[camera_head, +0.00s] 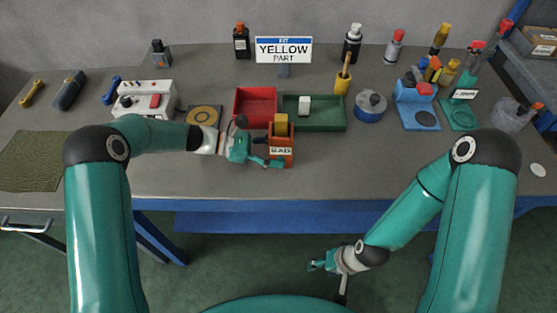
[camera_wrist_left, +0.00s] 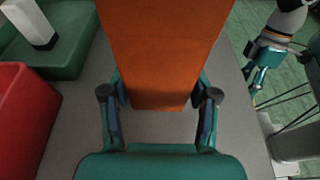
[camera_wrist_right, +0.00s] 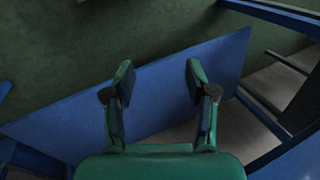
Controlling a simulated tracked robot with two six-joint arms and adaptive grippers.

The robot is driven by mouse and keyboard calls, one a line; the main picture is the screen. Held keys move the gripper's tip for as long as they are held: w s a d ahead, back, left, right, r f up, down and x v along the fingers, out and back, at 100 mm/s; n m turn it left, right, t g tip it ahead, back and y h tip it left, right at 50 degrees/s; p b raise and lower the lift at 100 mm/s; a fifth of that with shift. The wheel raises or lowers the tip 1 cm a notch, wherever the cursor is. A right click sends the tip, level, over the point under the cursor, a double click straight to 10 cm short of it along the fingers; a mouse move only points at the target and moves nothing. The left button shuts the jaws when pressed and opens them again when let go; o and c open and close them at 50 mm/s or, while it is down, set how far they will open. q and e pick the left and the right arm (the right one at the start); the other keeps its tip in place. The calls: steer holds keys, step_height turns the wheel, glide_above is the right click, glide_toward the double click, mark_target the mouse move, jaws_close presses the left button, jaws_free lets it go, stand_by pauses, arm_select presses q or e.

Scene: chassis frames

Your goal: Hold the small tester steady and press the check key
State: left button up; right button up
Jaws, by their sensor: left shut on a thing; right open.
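My left gripper (camera_head: 268,162) is shut on the orange box from the left. In the left wrist view the orange body (camera_wrist_left: 162,50) sits between both fingers (camera_wrist_left: 160,98). No check key is clearly visible on it. My right gripper (camera_head: 318,265) is open and empty, low in front of the table. The right wrist view shows its fingers (camera_wrist_right: 160,85) apart with nothing between them.
A red tray (camera_head: 238,104) and a green tray (camera_head: 330,126) with a white block (camera_head: 304,105) stand just behind the box. A white device with a red button (camera_head: 155,101) is at the left. A blue round container (camera_head: 370,108) stands right.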

jaws_close()
stand_by(1.4)
